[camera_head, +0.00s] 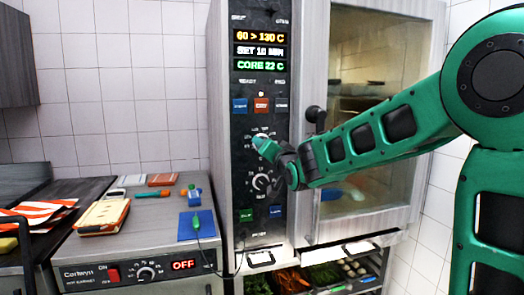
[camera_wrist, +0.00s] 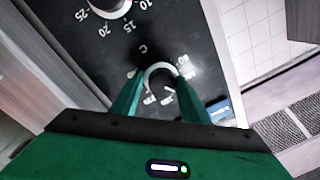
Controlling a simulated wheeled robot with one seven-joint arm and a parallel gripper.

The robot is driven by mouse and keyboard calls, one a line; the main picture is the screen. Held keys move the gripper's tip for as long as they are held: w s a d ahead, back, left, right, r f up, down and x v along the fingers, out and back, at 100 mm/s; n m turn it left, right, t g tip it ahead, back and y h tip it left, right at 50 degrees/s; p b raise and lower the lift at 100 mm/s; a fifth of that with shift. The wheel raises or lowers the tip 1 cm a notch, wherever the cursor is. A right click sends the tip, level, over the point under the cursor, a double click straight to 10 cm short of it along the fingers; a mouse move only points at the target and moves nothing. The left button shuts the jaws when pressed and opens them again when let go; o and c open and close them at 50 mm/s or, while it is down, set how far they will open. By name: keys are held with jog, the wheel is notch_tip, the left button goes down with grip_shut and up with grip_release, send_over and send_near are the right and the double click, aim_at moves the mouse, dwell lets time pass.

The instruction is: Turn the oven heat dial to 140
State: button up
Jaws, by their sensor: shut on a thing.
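The oven's upper dial (camera_head: 262,135) is on the black control panel, mostly hidden behind my gripper (camera_head: 264,147) in the head view. The display (camera_head: 260,50) above reads 60 > 130 C, SET 10 MIN and CORE 22 C. In the wrist view, the two green fingers of my gripper (camera_wrist: 160,98) stand on either side of the pale-ringed dial (camera_wrist: 163,68), shut on it. The contact at the fingertips is partly hidden. The numbers around this dial are too blurred to read for sure.
A second dial (camera_head: 261,182) sits just below; its minute marks show in the wrist view (camera_wrist: 112,6). The oven door handle (camera_head: 315,115) is close to my arm. Coloured buttons (camera_head: 261,105) lie above the dials. A counter unit (camera_head: 140,235) stands at left.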

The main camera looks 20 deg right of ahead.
jog(key=shift+a+r+m, duration=0.2)
jog(key=shift+a+m, duration=0.25)
jog(key=shift+m, duration=0.35)
jog(key=shift+r, duration=0.1)
jog(key=o, duration=0.9)
jog(key=shift+s, duration=0.1)
jog(key=shift+d, duration=0.15)
jog(key=shift+d, duration=0.1)
jog(key=s, duration=0.7)
jog(key=s+f, duration=0.1)
jog(key=s, duration=0.2)
jog(key=shift+s+d, duration=0.25)
jog(key=shift+s, duration=0.05)
